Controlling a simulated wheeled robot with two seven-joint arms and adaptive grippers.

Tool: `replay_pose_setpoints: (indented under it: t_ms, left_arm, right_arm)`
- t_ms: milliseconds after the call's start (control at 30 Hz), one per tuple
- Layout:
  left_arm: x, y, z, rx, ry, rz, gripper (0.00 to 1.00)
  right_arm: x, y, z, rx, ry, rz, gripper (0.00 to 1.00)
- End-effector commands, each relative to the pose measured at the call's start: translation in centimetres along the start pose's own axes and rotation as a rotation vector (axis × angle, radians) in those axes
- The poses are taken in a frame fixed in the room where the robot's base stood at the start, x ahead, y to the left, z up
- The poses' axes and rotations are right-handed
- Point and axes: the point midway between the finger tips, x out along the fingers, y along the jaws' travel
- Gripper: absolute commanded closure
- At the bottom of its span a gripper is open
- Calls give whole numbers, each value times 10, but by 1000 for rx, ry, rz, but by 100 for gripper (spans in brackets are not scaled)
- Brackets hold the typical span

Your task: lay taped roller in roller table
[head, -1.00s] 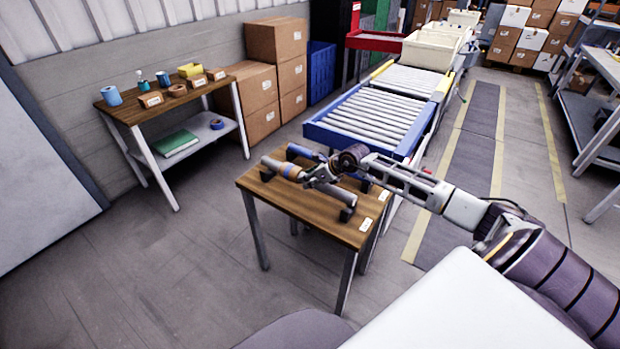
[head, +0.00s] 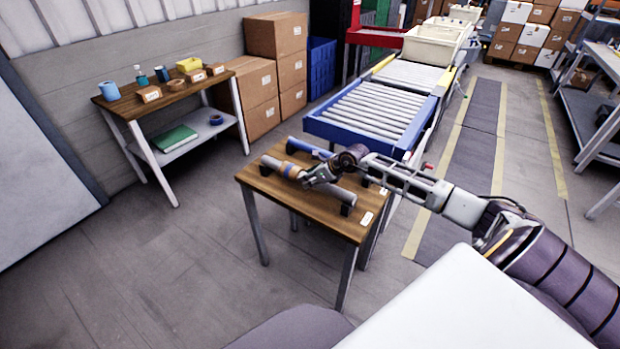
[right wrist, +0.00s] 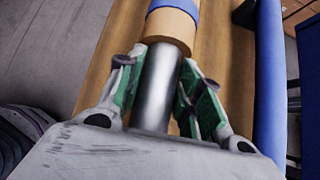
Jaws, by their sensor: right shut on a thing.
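The taped roller (head: 273,163) is grey with a tan and blue taped band. It lies along the small wooden table (head: 335,217), at its black cradles. In the right wrist view its bare metal part runs between my fingers, with the tan tape (right wrist: 168,30) just beyond them. My right gripper (head: 308,179) is shut on the roller; its green-padded fingers (right wrist: 158,88) flank the metal. The roller table (head: 368,110) stands behind, with a blue frame and grey rollers. My left gripper is not in view.
A blue roller (head: 308,149) lies behind the taped one on the wooden table. A side table (head: 165,108) with tape rolls and small boxes stands at the left, beside cardboard boxes (head: 258,95). The floor at lower left is clear.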

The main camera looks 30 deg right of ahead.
Motion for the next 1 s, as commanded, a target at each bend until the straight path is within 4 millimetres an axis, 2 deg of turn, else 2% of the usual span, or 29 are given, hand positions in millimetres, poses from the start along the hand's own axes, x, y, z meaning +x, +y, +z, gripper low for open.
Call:
replay_pose_setpoints:
  t_ms: [200, 233, 400, 767, 1000]
  left_arm:
    - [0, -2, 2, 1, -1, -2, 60]
    - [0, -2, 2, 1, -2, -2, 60]
    - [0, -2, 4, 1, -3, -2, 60]
    - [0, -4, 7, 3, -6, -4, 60]
    - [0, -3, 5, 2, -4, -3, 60]
  right_arm:
    - [-1, 0, 2, 0, -3, -1, 100]
    - [-1, 0, 2, 0, -3, -1, 61]
    - [0, 0, 1, 0, -2, -1, 40]
    - [0, 0, -1, 0, 2, 0, 40]
    - [-7, -1, -1, 1, 1, -1, 40]
